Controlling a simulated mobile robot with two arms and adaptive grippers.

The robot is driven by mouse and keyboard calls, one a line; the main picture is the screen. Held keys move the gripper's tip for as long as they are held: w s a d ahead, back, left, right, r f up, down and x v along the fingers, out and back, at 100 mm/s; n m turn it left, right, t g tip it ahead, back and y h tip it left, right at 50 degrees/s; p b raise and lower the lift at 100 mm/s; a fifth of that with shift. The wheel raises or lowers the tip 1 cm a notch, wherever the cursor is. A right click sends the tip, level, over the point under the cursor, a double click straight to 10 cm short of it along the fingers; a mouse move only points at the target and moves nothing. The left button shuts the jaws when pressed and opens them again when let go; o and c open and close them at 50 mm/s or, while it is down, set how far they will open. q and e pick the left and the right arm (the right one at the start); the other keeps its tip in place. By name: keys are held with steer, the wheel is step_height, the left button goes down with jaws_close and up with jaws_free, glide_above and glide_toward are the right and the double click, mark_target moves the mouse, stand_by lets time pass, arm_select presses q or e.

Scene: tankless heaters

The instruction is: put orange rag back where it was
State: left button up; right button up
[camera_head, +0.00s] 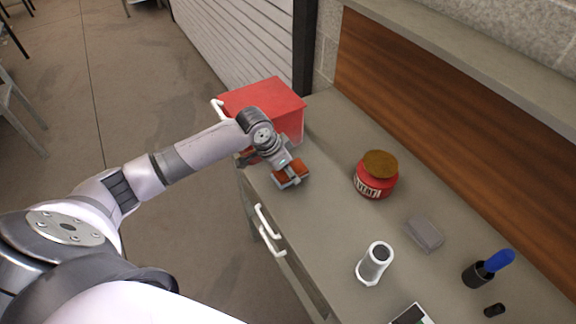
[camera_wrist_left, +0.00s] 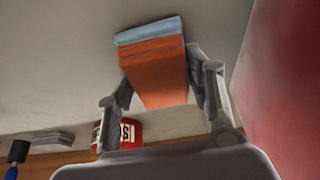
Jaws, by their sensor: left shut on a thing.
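The orange rag (camera_head: 291,173) is a folded orange block at my left gripper (camera_head: 286,170), over the counter's left end. In the left wrist view the orange rag (camera_wrist_left: 158,72), with a light blue layer along one edge, sits between the two fingers of my left gripper (camera_wrist_left: 160,85). The gripper is shut on it. The rag is close to the countertop; I cannot tell if it touches. My right gripper is not in view.
A red box (camera_head: 265,100) stands just behind the gripper. A red jar (camera_head: 376,176) with a brown lid is to the right.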

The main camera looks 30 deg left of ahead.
arm_select(q)
steer(key=shift+f, duration=0.1)
steer(key=shift+f, duration=0.1)
steer(key=shift+f, duration=0.45)
steer(key=shift+s, duration=0.1)
steer(key=o, duration=1.2)
steer(key=shift+o, duration=0.2)
